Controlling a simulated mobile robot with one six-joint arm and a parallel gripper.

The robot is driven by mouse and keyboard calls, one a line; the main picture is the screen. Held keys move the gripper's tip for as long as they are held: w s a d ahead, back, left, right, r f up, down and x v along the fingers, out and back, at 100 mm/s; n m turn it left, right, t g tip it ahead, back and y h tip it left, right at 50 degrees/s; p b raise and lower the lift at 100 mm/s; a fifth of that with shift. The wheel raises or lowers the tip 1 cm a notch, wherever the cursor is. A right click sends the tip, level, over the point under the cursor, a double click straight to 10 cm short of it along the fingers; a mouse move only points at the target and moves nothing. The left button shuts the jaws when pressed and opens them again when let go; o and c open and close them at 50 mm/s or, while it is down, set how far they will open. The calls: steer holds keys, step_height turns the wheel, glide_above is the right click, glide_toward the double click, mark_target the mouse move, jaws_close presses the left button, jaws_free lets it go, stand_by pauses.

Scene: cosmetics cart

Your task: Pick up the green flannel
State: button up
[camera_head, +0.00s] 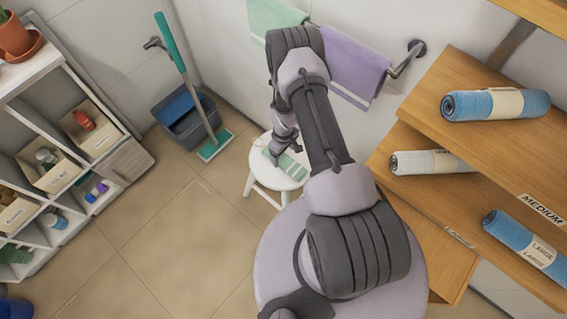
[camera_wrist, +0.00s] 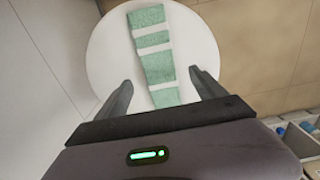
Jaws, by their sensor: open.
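The green flannel (camera_wrist: 152,52) has white stripes and lies folded in a long strip on a round white stool (camera_wrist: 203,47). In the head view the flannel (camera_head: 292,166) shows partly on the stool (camera_head: 257,165), with my arm hiding some of it. My gripper (camera_wrist: 161,83) is open and empty in the wrist view. Its two fingers stand on either side of the flannel's lower end, apart from it. In the head view my gripper (camera_head: 272,157) is small and near the stool's top, and its fingers are hard to make out.
A light green towel (camera_head: 275,17) and a purple towel (camera_head: 354,66) hang on a wall rail. Wooden shelves (camera_head: 420,137) with rolled towels stand at the right. A grey bucket (camera_head: 187,125) and green mop (camera_head: 215,145) are left of the stool. White shelving (camera_head: 125,160) stands further left. Floor between is clear.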

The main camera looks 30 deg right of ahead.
mark_target(283, 160)
step_height(283, 160, down, 5)
steer(key=b, duration=0.3)
steer(key=shift+w+f, duration=0.15)
steer(key=shift+r, duration=0.2)
steer(key=shift+c, duration=0.7)
steer(key=c, duration=1.5)
steer(key=shift+o, duration=0.2)
steer(key=shift+r+p, duration=0.45)
steer(key=shift+p, duration=0.05)
steer(key=r+p, duration=0.2)
steer(key=r, duration=0.1)
steer(key=shift+s+a, duration=0.15)
steer(key=shift+s, duration=0.25)
steer(key=s+a+p, duration=0.2)
steer(key=s, duration=0.5)
steer(key=s+a+r+p, duration=0.1)
steer(key=s+a+p, duration=0.1)
steer(key=s, duration=0.5)
steer(key=shift+s+p, duration=0.35)
steer(key=shift+p, duration=0.2)
